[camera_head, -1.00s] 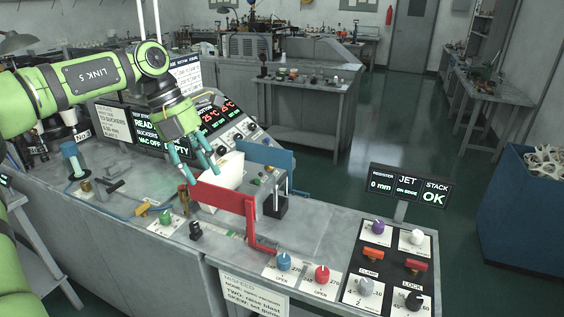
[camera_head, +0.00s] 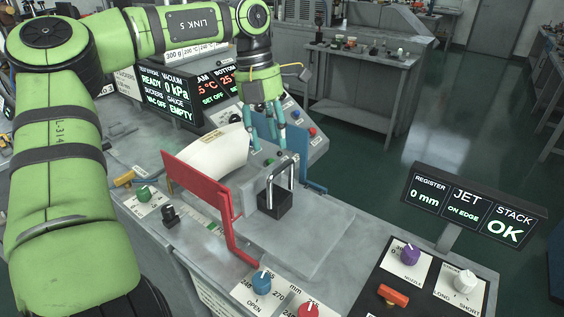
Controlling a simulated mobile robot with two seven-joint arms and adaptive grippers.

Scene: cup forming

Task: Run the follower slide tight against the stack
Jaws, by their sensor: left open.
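The stack (camera_head: 213,153) is a curved white pile of blanks lying on the bench between a red side guide (camera_head: 200,181) and a blue side guide (camera_head: 313,178). A black block with an upright metal handle (camera_head: 273,204), which looks like the follower slide, sits at the near side of the stack. Whether it touches the stack is unclear. My left gripper (camera_head: 268,143) is open with fingers pointing down, above and beyond the block's handle, near the right end of the stack. It appears empty and apart from the handle. My right gripper is out of view.
Blue (camera_head: 262,281) and red (camera_head: 308,310) knobs are at the front. A display (camera_head: 470,205) reading 0 mm, ON EDGE and STACK OK stands at the right. A sloped control panel (camera_head: 215,95) lies behind the stack. The plate right of the block is bare.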

